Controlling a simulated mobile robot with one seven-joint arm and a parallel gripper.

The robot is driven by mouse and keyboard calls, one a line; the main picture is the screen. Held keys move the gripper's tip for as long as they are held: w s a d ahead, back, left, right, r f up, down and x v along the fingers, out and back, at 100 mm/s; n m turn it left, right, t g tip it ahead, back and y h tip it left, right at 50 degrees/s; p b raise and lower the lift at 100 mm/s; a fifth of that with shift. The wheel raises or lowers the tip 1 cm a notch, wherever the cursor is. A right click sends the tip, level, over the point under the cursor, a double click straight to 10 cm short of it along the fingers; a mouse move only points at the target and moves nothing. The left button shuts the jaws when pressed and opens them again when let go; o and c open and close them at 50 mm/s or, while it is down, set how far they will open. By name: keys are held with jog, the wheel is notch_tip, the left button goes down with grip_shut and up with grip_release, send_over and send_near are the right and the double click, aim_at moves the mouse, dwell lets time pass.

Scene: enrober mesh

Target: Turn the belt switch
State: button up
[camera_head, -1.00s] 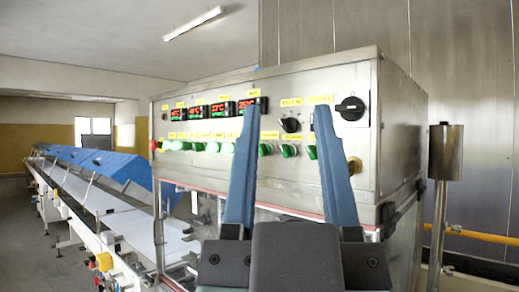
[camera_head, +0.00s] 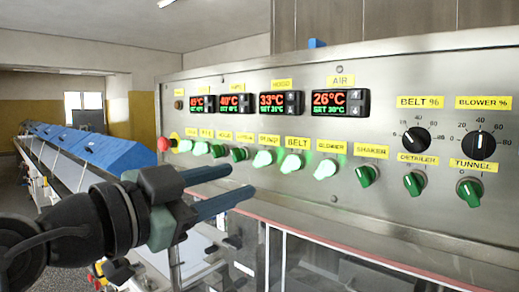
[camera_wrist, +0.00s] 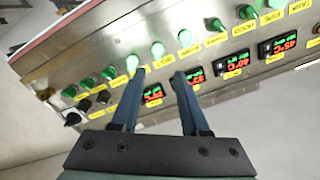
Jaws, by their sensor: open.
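The belt switch (camera_head: 290,161) is a lit, pale green knob under the yellow BELT label (camera_head: 297,143) in the panel's lower row. My gripper (camera_head: 242,180) reaches in from the left in the head view, its two blue fingers apart and pointing toward the panel, their tips left of and below the belt switch. In the wrist view the panel looks upside down. There the belt switch (camera_wrist: 158,49) appears beyond and between the open fingertips (camera_wrist: 159,73). Nothing is between the fingers, and they seem apart from the knob; the exact gap cannot be told.
Neighbouring green knobs, such as the blower switch (camera_head: 325,169) and shaker switch (camera_head: 367,175), sit close alongside. A red button (camera_head: 163,144) is at the left end. Digital displays (camera_head: 340,103) and black dials (camera_head: 416,138) are above. A blue-covered conveyor (camera_head: 90,145) runs behind left.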

aim_at(286, 166)
jog(key=p+x, duration=0.5)
jog(key=x, duration=0.6)
jog(key=shift+s+d+r+p, duration=0.15)
jog(key=shift+p, duration=0.15)
jog(key=shift+w+d, duration=0.4)
jog(key=shift+w, duration=0.3)
jog(key=shift+f, duration=0.2)
grip_shut()
